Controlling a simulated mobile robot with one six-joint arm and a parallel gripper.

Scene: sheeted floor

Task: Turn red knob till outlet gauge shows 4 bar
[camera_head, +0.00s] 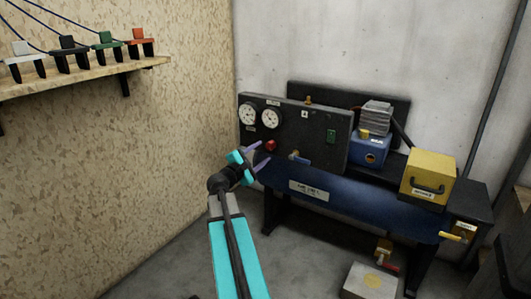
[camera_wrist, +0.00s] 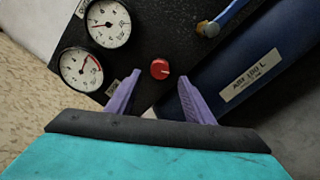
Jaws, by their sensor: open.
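The red knob (camera_head: 271,145) sits on a black panel (camera_head: 318,118) below two white round gauges; it also shows in the wrist view (camera_wrist: 159,69) with a pale mark on its face. The left gauge (camera_head: 247,114) is the lower one in the wrist view (camera_wrist: 80,69), where it shows a red mark. The right gauge (camera_head: 271,116) is the upper one there (camera_wrist: 108,22). I cannot tell which is the outlet gauge, nor read exact values. My gripper (camera_head: 262,152) is open and empty; its purple fingers (camera_wrist: 159,78) point towards the knob, apparently not touching it.
A brass valve with a blue lever (camera_head: 298,158) sticks out right of the knob. A blue tank (camera_head: 350,199) lies below the panel. A yellow box (camera_head: 428,176) and a blue unit (camera_head: 369,151) stand to the right. A wooden shelf (camera_head: 95,78) is at left.

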